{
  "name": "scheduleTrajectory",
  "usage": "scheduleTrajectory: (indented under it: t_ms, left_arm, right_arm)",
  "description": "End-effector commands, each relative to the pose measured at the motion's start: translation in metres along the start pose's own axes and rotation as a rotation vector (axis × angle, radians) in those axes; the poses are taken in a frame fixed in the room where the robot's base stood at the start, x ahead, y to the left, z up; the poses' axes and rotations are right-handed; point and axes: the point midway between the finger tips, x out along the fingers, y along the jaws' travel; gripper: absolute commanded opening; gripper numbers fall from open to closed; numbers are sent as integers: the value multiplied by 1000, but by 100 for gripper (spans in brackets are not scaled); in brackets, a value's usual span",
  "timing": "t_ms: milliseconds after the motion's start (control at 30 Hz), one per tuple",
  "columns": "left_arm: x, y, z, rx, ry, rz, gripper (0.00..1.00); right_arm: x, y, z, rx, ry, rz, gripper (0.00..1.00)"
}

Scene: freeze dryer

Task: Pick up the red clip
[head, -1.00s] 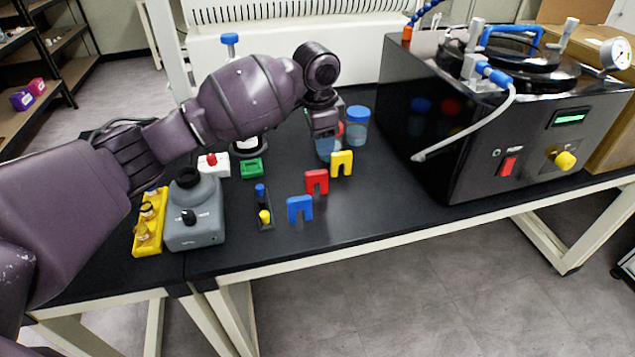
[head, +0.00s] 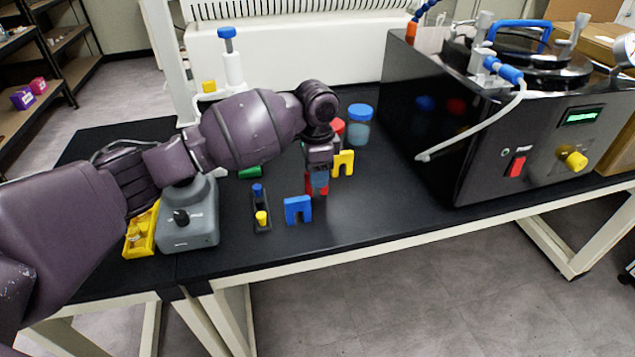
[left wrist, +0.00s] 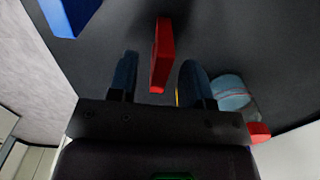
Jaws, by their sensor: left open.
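The red clip (head: 308,184) stands on the black bench top, mostly hidden by my left gripper in the head view. In the left wrist view the red clip (left wrist: 162,55) shows as a narrow upright red piece, edge-on. My left gripper (head: 318,178) is right at the clip. In the left wrist view its two dark blue fingers (left wrist: 157,80) are apart, one on each side of the clip, with gaps visible. I cannot tell if either finger touches it. My right gripper is not in view.
A blue clip (head: 298,209) stands just left and in front, a yellow clip (head: 343,163) just behind right. Lidded jars (head: 358,128) stand behind. The black freeze dryer (head: 480,140) fills the right. A grey device (head: 188,225) and yellow rack (head: 140,235) are at left.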

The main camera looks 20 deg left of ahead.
Motion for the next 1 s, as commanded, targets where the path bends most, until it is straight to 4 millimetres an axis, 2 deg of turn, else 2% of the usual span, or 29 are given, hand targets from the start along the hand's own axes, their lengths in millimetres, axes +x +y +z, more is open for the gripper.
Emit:
scheduleTrajectory:
  t_ms: [33,133,433,733,1000]
  left_arm:
    - [16,1,0,0,-6,8,45]
    - [28,1,1,-1,-7,6,45]
    - [29,0,0,-1,-2,0,45]
    - [29,0,0,-1,-2,1,0]
    - [29,0,0,0,-2,1,0]
  right_arm:
    - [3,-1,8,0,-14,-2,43]
    - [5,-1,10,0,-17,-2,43]
    - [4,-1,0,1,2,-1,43]
    - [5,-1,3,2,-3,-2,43]
    - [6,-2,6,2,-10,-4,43]
